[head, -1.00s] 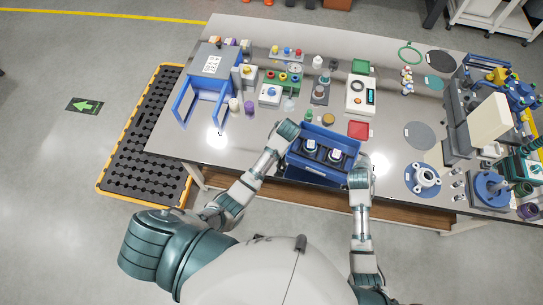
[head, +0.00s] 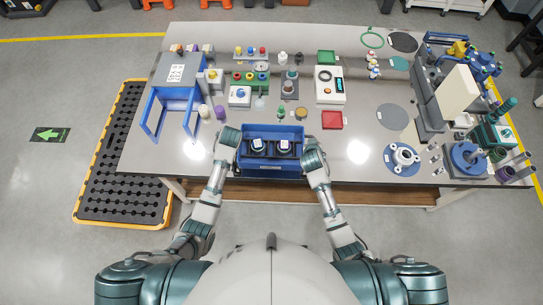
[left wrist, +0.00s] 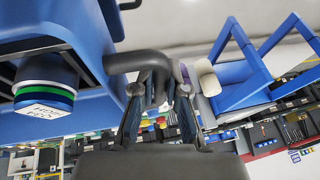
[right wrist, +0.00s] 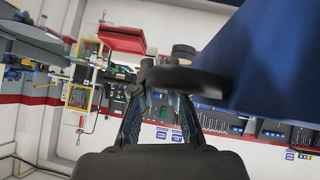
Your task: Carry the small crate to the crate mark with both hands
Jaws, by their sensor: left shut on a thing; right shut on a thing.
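The small blue crate (head: 272,172) is in the middle of the head view at the table's front edge, roughly level. Two dark containers with white labels (head: 258,144) (head: 283,146) stand in it. My left gripper (head: 236,142) is at its left end; the left wrist view shows the fingers (left wrist: 160,88) shut on a dark handle (left wrist: 140,62). My right gripper (head: 311,155) is at its right end; the right wrist view shows the fingers (right wrist: 150,85) shut on the other dark handle (right wrist: 190,80). I cannot tell which marking is the crate mark.
A blue open-framed box (head: 176,98) stands left of the crate. A red tray (head: 332,120), small instruments and a keypad device (head: 329,88) are behind it. A grey disc (head: 393,117) and a flanged part (head: 403,156) lie to the right. Bare tabletop shows around (head: 355,150).

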